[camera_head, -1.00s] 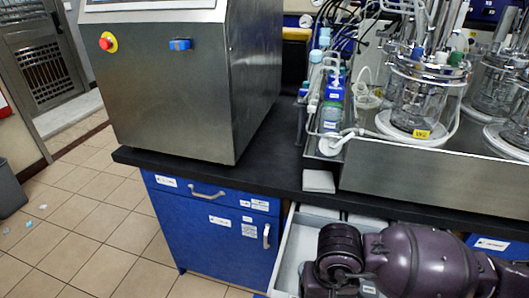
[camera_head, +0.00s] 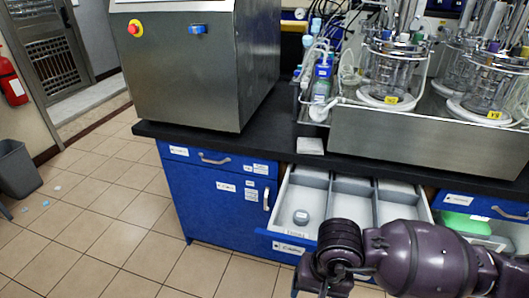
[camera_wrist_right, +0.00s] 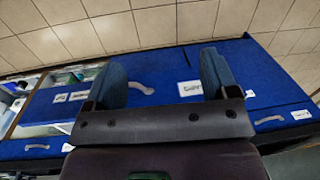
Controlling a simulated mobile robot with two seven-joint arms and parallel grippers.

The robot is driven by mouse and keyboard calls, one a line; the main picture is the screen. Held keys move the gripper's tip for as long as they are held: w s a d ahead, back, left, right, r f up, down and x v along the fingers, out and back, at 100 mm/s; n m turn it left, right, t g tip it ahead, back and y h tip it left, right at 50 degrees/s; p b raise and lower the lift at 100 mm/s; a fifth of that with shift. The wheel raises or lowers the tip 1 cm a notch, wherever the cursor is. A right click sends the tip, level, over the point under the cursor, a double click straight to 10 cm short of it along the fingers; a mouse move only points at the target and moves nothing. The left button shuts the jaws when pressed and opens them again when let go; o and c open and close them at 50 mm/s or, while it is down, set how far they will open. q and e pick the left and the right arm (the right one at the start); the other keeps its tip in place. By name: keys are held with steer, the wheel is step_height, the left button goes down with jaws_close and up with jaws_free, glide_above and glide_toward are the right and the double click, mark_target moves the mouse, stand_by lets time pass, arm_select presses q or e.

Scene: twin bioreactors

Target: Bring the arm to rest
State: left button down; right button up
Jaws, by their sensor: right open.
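My right arm (camera_head: 420,262) comes in from the lower right in the head view, in front of the open drawer (camera_head: 350,185). It hides part of the drawer's front. In the right wrist view my right gripper (camera_wrist_right: 163,75) is open, its two blue-grey fingers wide apart with nothing between them. Blue cabinet fronts (camera_wrist_right: 155,75) lie beyond the fingers. My left gripper is not in view.
The drawer has white compartments; a small grey item (camera_head: 301,217) sits in the left one.

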steer(key=a+r+m+g+y, duration=0.3)
steer(key=a+r+m+y, duration=1)
steer(key=a+m, duration=0.1)
steer(key=w+d+r+m+t+y, duration=0.1)
steer(key=w+r+m+t+y, duration=0.45)
steer(key=m, duration=0.75)
steer(key=w+d+f+m+t+h, duration=0.25)
steer(key=d+m+t, duration=0.35)
steer(key=m, duration=0.5)
steer(key=w+d+f+m+t+h, duration=0.1)
steer(key=w+d+m+t+h, duration=0.3)
steer(key=m+t, duration=0.6)
steer(key=s+d+f+m+g+h, duration=0.1)
steer(key=d+f+m+g+h, duration=0.1)
steer(key=d+f+m+h, duration=0.85)
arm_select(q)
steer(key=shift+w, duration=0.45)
arm_select(e)
steer(key=s+d+f+m+g+h, duration=0.1)
steer(key=s+d+f+m, duration=0.3)
steer(key=s+f, duration=0.5)
steer(key=s+d+f+m+g+h, duration=0.1)
steer(key=s+d+f+m+g, duration=0.3)
steer(key=s+f, duration=0.5)
steer(key=shift+s+d+m+h, duration=0.35)
steer(key=shift+s+d+m, duration=0.3)
steer(key=shift+s+m, duration=0.45)
